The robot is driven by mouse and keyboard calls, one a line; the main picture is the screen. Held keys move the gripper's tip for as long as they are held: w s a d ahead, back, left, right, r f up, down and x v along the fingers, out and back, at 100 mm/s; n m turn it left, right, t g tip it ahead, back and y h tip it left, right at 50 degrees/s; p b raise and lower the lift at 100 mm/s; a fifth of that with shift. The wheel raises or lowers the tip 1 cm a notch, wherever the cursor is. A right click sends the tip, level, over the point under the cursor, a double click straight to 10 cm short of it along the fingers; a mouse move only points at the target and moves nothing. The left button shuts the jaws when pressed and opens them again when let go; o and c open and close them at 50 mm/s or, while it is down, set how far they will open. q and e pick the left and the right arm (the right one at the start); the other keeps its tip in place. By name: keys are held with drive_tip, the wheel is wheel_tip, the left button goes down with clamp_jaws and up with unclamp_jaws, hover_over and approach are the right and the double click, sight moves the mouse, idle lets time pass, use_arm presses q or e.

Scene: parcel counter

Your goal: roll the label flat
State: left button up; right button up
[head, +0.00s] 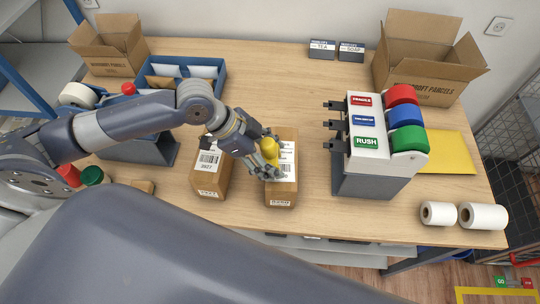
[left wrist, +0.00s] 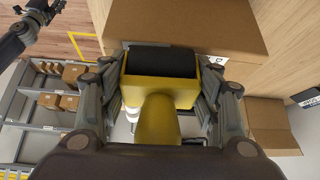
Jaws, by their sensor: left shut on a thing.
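My left gripper (head: 268,170) is shut on a yellow hand roller (head: 269,149) above the right-hand of two small brown parcels (head: 282,188). A white label (head: 288,152) lies on that parcel's top, partly hidden by the gripper and roller. In the left wrist view the roller (left wrist: 155,118) sits between the fingers, its black drum (left wrist: 162,62) at the parcel (left wrist: 185,22). I cannot tell whether the drum touches the label. My right gripper (left wrist: 40,10) shows small at the top left of the left wrist view; its opening is unclear.
A second labelled parcel (head: 210,170) stands just left. A grey dispenser (head: 362,183) with red, blue and green rolls stands to the right. Two white rolls (head: 482,216) lie at the front right. Open cartons (head: 428,60) and a blue tray (head: 217,92) stand farther back.

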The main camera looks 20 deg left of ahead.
sight(284, 168)
use_arm(q)
drive_tip(key=shift+f, duration=0.3)
drive_tip(key=shift+d, duration=0.1)
drive_tip(key=shift+w+d+p, duration=0.2)
drive_tip(key=shift+d+p, duration=0.15)
drive_tip(key=shift+d, duration=0.25)
drive_tip(key=shift+d+f, duration=0.1)
drive_tip(key=shift+d, duration=0.05)
drive_tip(key=shift+w+d+p, duration=0.1)
drive_tip(key=shift+d+p, duration=0.2)
drive_tip(key=shift+d, duration=0.1)
drive_tip(key=shift+w+d, duration=0.2)
drive_tip(key=shift+d, duration=0.2)
